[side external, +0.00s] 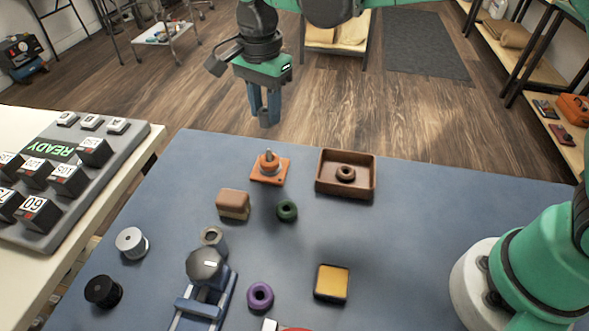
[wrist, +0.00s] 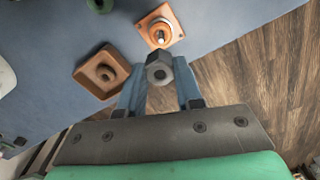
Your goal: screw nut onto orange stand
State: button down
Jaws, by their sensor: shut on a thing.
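The orange stand (side external: 269,169) is a square plate with a round base and an upright metal post, near the far edge of the blue table. It also shows at the top of the wrist view (wrist: 160,27). My gripper (side external: 264,112) points down, raised above and beyond the stand in the side view. In the wrist view its blue fingers are shut on a dark grey hex nut (wrist: 158,72) with a round hole. The nut is apart from the post, just below it in that picture. In the side view the fingers mostly hide the nut.
A brown tray (side external: 330,190) with a brown ring (side external: 345,173) stands right of the stand. A brown block (side external: 233,205) and green ring (side external: 287,211) lie nearer. A blue vise (side external: 200,307), purple ring (side external: 260,296) and yellow-topped block (side external: 332,283) are in front. A button panel (side external: 125,148) stands left.

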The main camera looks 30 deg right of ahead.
send_over(269, 151)
jog(key=shift+f, duration=2.05)
jog(key=shift+w+f, duration=0.1)
jog(key=shift+f, duration=1.35)
dwell(1.5)
dwell(0.5)
jog(key=c, duration=0.5)
grip_release()
grip_shut()
jog(key=m, duration=1.2)
jog(key=shift+f+m, duration=0.1)
jog(key=shift+m, duration=0.2)
jog(key=shift+c, duration=1.5)
grip_release()
